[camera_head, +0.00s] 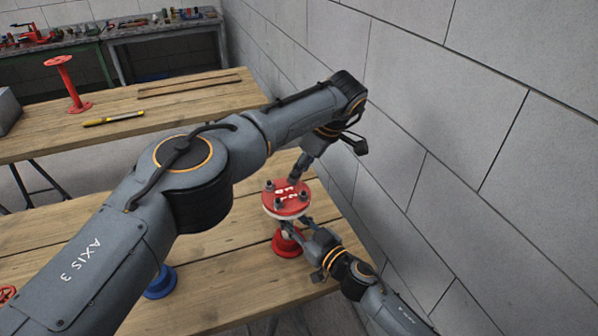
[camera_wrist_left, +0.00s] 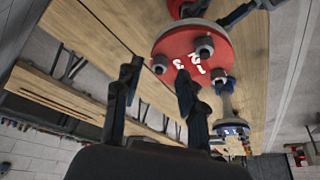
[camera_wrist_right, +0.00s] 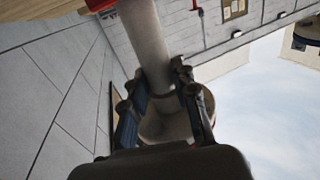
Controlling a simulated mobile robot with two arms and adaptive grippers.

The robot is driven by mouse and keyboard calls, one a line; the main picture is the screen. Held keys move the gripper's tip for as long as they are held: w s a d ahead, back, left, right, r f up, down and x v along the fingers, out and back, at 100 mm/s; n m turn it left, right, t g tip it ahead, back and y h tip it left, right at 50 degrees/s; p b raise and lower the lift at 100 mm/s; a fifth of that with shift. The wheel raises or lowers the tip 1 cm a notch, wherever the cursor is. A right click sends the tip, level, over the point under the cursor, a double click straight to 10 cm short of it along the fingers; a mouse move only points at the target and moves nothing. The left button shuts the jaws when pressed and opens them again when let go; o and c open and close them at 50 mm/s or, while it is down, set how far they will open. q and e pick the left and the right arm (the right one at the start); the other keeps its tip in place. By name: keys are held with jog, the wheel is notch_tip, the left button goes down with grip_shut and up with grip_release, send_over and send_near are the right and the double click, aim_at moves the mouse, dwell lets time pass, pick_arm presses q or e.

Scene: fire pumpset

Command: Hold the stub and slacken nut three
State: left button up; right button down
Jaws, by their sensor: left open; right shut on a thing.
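The stub has a red top flange (camera_head: 285,199) with white digits and several nuts; its red base (camera_head: 288,244) rests on the wooden table. My right gripper (camera_head: 298,226) is shut on the stub's neck under the flange; the right wrist view shows the grey pipe (camera_wrist_right: 147,45) between its fingers. My left gripper (camera_head: 297,178) is above the flange's far side, pointing down. In the left wrist view, its open fingers (camera_wrist_left: 157,80) are apart, with one nut (camera_wrist_left: 160,65) just beyond the gap. The digits 2 and 3 are readable there; which nut is three is unclear.
A blue stub (camera_head: 160,283) stands on the near table, partly behind my left arm. A grey block wall (camera_head: 480,130) runs close on the right. A second table (camera_head: 180,112) behind holds a red stand (camera_head: 70,85) and a yellow tool (camera_head: 113,118).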

pick_arm(q)
jog(key=v, duration=1)
jog(key=shift+s, duration=0.15)
jog(key=n+h, duration=0.8)
jog(key=n, duration=0.4)
send_near(289, 184)
jog(key=x, duration=0.4)
jog(key=d+x, duration=0.1)
jog(key=x, duration=0.1)
jog(key=shift+w+d, duration=0.2)
jog(key=shift+w, duration=0.1)
grip_shut()
